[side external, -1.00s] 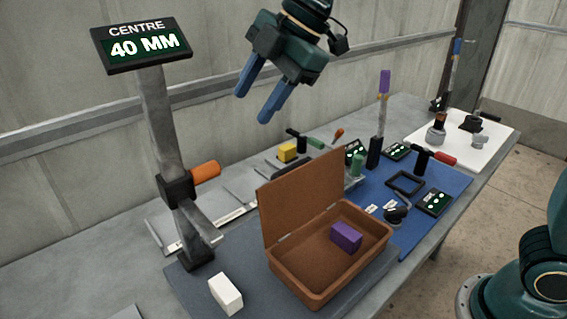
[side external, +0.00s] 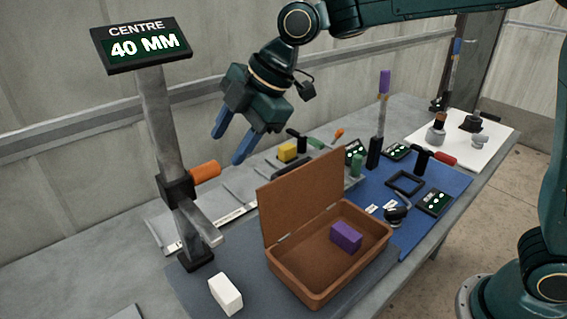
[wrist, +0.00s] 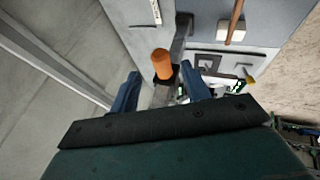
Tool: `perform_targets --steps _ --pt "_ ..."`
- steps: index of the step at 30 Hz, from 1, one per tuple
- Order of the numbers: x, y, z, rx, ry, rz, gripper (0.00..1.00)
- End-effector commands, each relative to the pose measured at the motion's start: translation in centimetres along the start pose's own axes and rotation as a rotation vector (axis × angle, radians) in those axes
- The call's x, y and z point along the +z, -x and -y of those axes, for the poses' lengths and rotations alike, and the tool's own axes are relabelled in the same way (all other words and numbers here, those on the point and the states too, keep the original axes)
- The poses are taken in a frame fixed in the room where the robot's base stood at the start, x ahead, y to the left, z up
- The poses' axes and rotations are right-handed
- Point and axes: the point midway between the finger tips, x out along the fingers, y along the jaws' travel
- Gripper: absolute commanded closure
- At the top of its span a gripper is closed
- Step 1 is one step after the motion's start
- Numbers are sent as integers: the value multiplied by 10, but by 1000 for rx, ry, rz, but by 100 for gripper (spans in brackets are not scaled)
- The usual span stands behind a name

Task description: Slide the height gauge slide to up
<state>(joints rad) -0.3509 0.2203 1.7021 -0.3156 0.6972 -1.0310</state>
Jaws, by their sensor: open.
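The height gauge is a grey upright column (side external: 163,122) with a display on top (side external: 140,44) reading "CENTRE 40 MM". Its dark slide (side external: 176,191) sits low on the column, with an orange handle (side external: 205,172) pointing right and a grey arm below. My gripper (side external: 228,148) is open and empty, above and to the right of the orange handle, apart from it. In the wrist view the orange handle (wrist: 162,64) appears beyond and between the blue fingertips (wrist: 164,82).
An open brown box (side external: 285,268) with a purple block (side external: 346,237) stands right of the gauge. A white block (side external: 226,294) lies in front. A blue mat (side external: 440,190) with tools and small displays is farther right. The wall (side external: 60,120) runs behind.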

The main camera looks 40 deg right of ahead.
Motion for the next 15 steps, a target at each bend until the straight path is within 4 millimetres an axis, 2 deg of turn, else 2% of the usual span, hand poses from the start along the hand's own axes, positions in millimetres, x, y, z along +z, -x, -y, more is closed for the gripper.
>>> perform_targets --steps 6,15 --pt "0 -32 1 -3 1 1 53" --pt "0 -51 0 0 0 0 53"
